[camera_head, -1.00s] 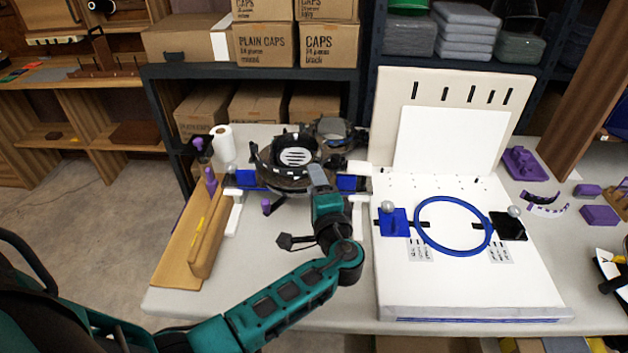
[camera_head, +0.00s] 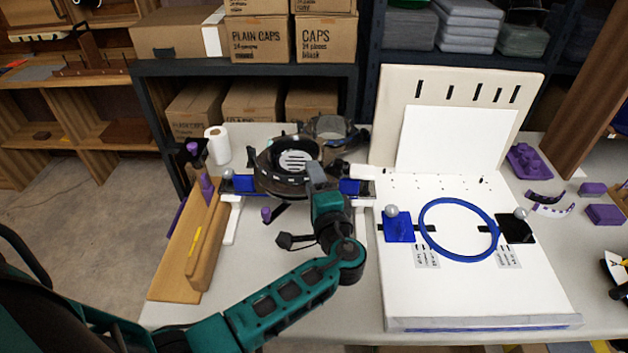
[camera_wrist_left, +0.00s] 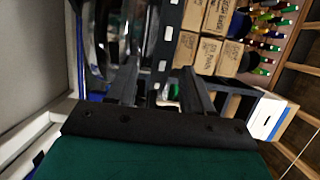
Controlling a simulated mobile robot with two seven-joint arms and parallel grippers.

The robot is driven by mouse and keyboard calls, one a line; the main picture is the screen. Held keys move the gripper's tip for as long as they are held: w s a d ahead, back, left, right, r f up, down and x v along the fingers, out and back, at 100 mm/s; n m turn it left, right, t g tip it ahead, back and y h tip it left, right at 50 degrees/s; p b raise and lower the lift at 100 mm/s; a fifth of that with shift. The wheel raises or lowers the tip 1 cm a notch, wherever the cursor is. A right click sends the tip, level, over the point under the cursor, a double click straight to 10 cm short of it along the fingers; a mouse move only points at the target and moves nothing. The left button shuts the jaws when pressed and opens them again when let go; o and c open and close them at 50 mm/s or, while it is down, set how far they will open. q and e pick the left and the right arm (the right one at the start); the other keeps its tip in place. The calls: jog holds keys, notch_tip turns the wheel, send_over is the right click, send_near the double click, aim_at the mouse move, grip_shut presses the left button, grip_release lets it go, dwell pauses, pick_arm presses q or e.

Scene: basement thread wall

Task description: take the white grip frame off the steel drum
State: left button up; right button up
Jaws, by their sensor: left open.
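A dark round assembly, which I take for the steel drum (camera_head: 268,178), sits at the back of the table between two blue clamp blocks. A white slatted oval (camera_head: 297,160) shows in its middle; I cannot tell for sure whether this is the white grip frame. My left gripper (camera_head: 316,176) reaches in from the front, at the drum's near right side; its fingertips are partly hidden in the head view. In the left wrist view my left gripper (camera_wrist_left: 160,88) has its two fingers apart, beside a dark band with white squares (camera_wrist_left: 166,40). My right gripper is out of view.
A white board with a blue hoop (camera_head: 421,222) stands right of my arm. A wooden stand (camera_head: 185,255) is at the left. A white roll (camera_head: 218,146) and shelved boxes (camera_head: 260,40) are behind. The table front between stand and board is partly clear.

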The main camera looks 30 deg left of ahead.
pick_arm(q)
jog(key=shift+c, duration=0.5)
grip_shut()
jog(key=shift+r, duration=0.1)
notch_tip(320, 180, up, 6)
jog(key=p, duration=0.3)
dwell(0.3)
